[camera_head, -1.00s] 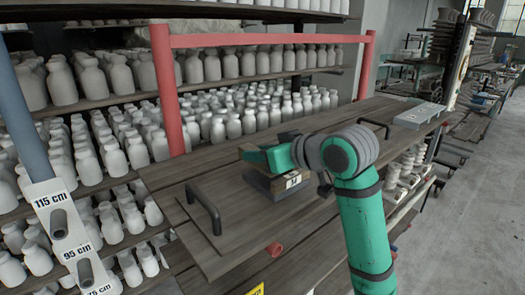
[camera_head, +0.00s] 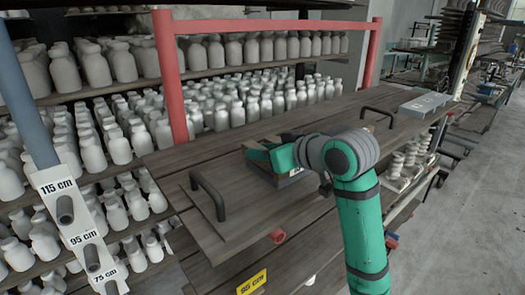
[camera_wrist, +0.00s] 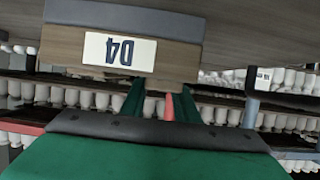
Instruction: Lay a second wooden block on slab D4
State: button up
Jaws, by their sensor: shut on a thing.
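Slab D4 carries a white label (camera_wrist: 120,52), upside down in the wrist view, on a wooden face with a dark grey layer (camera_wrist: 125,14) against it. In the head view the stack (camera_head: 288,181) sits on the wooden board, partly hidden by my green gripper (camera_head: 268,154). My gripper is over the stack, its fingers (camera_wrist: 158,102) close to the labelled face in the wrist view. It is shut on a brown wooden block (camera_head: 254,144), of which only a small part shows. Whether this block touches the stack I cannot tell.
The wooden board has black handles (camera_head: 208,195) (camera_head: 378,115). A grey box (camera_head: 424,104) lies at its far right end. Shelves of pale bottles (camera_head: 245,105) stand behind a red frame (camera_head: 270,26). The board is bare left of the stack.

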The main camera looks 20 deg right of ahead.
jog(key=shift+d+f, duration=0.1)
jog(key=shift+f, duration=0.1)
dwell(0.5)
jog(key=o, duration=1.2)
jog(key=shift+c, duration=0.2)
jog(key=v, duration=1)
jog(key=shift+s+d+r, duration=0.1)
jog(key=shift+s+r, duration=0.1)
jog(key=shift+s, duration=0.15)
